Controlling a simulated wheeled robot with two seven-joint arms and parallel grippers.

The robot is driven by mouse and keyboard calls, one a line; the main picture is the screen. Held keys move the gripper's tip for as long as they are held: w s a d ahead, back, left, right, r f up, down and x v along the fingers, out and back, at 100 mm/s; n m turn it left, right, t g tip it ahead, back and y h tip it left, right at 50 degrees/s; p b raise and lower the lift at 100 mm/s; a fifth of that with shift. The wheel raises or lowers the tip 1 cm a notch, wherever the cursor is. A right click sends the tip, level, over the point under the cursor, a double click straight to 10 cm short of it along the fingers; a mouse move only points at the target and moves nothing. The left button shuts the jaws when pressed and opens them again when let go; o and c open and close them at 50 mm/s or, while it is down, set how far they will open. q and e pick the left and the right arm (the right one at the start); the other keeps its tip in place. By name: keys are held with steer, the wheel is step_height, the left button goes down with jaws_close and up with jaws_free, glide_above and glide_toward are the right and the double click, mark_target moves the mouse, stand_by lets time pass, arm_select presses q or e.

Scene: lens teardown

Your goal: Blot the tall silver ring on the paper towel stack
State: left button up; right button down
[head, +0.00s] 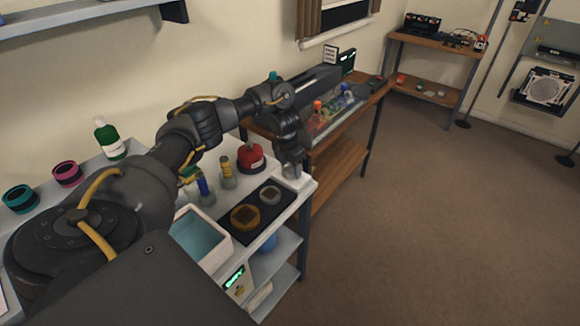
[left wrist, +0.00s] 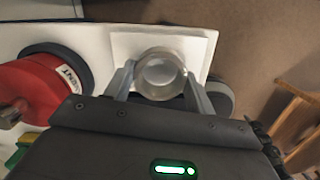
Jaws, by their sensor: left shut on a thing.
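The tall silver ring (left wrist: 143,82) is between the two fingertips of my left gripper (left wrist: 160,82) in the left wrist view, and the gripper is shut on it. Its open round mouth faces the camera. The white paper towel stack (left wrist: 124,47) lies under the ring. In the head view my left gripper (head: 291,165) points down over the stack (head: 304,182) at the shelf's right end. I cannot tell whether the ring touches the towels. My right gripper is not in view.
A red can (head: 251,158) stands left of the gripper. A black tray (head: 258,206) with round parts and a box of blue liquid (head: 200,235) are nearer.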

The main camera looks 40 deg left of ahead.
arm_select(q)
steer(key=shift+f, duration=0.1)
stand_by(0.7)
steer(key=shift+f+b, duration=0.3)
stand_by(1.2)
step_height(320, 180, up, 6)
steer(key=p, duration=0.5)
steer(key=shift+d, duration=0.1)
stand_by(0.5)
